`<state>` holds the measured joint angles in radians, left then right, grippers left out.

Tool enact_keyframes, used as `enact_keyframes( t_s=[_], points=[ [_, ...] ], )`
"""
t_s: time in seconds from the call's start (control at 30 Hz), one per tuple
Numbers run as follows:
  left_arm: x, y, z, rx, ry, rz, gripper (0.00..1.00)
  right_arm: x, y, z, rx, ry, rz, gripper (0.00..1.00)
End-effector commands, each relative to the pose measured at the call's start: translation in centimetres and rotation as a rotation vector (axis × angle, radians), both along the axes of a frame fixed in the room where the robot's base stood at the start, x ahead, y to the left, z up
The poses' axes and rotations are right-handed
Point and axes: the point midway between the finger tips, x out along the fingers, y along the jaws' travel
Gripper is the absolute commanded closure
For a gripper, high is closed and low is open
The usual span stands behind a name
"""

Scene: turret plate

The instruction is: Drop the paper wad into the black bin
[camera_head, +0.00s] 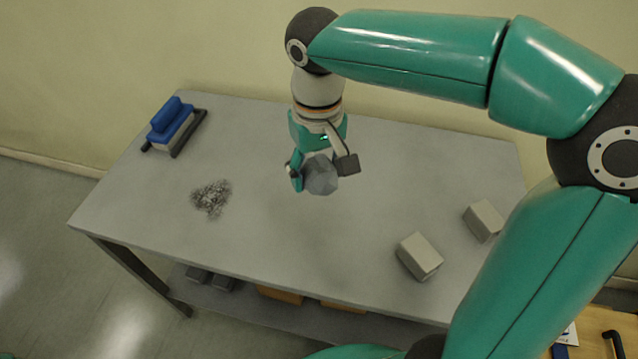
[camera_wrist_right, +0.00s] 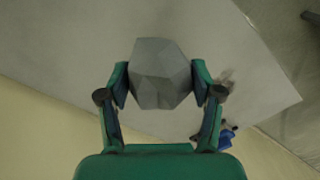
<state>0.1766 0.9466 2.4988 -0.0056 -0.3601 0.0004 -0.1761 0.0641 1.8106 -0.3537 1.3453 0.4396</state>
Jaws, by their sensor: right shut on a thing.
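The grey faceted paper wad (camera_head: 320,176) is held between the fingers of my right gripper (camera_head: 322,172), above the middle of the grey table. In the right wrist view the wad (camera_wrist_right: 161,73) sits between both fingertips of the right gripper (camera_wrist_right: 160,80), which is shut on it. I see no black bin in either view. My left gripper is not in view.
The grey table (camera_head: 270,245) bears a blue block in a dark holder (camera_head: 172,126) at the far left, a pile of shavings (camera_head: 211,198), and two pale blocks (camera_head: 419,257), (camera_head: 483,220) at the right. Items lie on a lower shelf (camera_head: 250,305).

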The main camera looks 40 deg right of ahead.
Motion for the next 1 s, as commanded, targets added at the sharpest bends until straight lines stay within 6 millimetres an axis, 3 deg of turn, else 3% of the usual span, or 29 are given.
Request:
enact_keyframes(
  t_s=[0.4, 0.57, 0.67, 0.8, 1.0],
  points=[
    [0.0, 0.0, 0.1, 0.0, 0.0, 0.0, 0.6, 0.0, 0.0, 0.7, 0.0, 0.0, -0.001, 0.53],
    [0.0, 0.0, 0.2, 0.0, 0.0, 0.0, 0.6, 1.0, 0.2, -0.4, -0.004, 0.003, 0.01, 0.53],
    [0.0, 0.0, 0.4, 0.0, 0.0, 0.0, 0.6, 2.8, 0.7, -2.4, -0.01, 0.007, 0.03, 0.53],
    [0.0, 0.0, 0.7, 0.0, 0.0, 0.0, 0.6, 6.0, 1.8, -7.1, -0.015, 0.011, 0.075, 0.53],
    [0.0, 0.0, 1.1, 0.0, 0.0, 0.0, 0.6, 9.3, 3.3, -13.8, -0.009, 0.007, 0.14, 0.53]
  ],
)
